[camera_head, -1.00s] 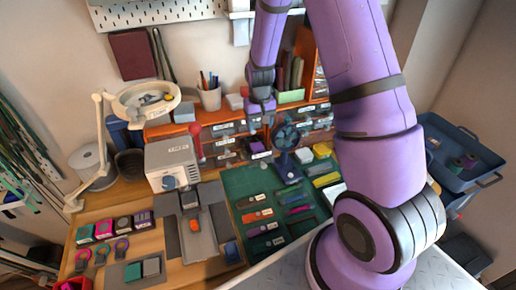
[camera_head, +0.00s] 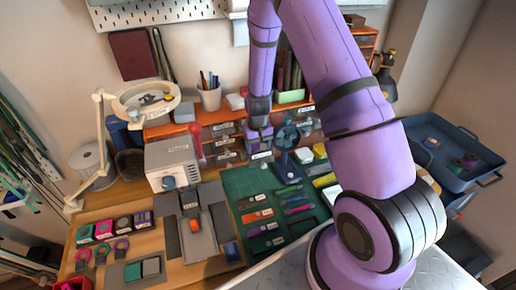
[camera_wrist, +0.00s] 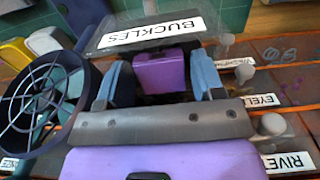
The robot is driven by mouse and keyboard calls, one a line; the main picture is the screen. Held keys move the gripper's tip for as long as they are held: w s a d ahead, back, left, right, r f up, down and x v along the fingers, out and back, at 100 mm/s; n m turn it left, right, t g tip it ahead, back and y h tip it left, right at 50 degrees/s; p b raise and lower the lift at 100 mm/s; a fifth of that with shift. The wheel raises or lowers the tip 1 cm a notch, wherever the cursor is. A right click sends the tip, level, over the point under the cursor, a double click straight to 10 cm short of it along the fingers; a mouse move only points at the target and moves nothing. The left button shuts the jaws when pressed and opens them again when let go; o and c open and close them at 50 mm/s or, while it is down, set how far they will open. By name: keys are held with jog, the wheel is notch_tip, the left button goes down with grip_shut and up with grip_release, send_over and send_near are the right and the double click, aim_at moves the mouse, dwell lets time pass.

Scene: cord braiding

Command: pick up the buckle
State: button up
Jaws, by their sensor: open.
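The buckle (camera_wrist: 165,73) is a purple block in the wrist view, lying between the two blue-grey fingers of my gripper (camera_wrist: 159,66). It sits in a pulled-out drawer whose front (camera_wrist: 153,32) carries the label BUCKLES. The fingers stand on either side of the buckle, open; I cannot tell whether they touch it. In the head view, my gripper (camera_head: 259,134) points down into this drawer in the orange drawer unit, and the buckle there is mostly hidden by it.
A small blue fan (camera_head: 287,140) stands close to the right of my gripper in the head view; it also shows in the wrist view (camera_wrist: 40,104). Other labelled drawers with knobs (camera_wrist: 272,124) lie alongside. A green mat (camera_head: 237,184) with several parts lies in front.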

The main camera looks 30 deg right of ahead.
jog(key=shift+c, duration=0.4)
jog(key=c, duration=0.6)
jog(key=shift+r, duration=0.6)
notch_tip(320, 180, up, 2)
jog(key=shift+r, duration=0.2)
jog(key=s+a+r, duration=0.1)
jog(key=s+a, duration=1)
jog(key=shift+s+r, duration=0.15)
jog(key=shift+s, duration=0.1)
jog(key=shift+o, duration=0.5)
jog(key=shift+a, duration=0.1)
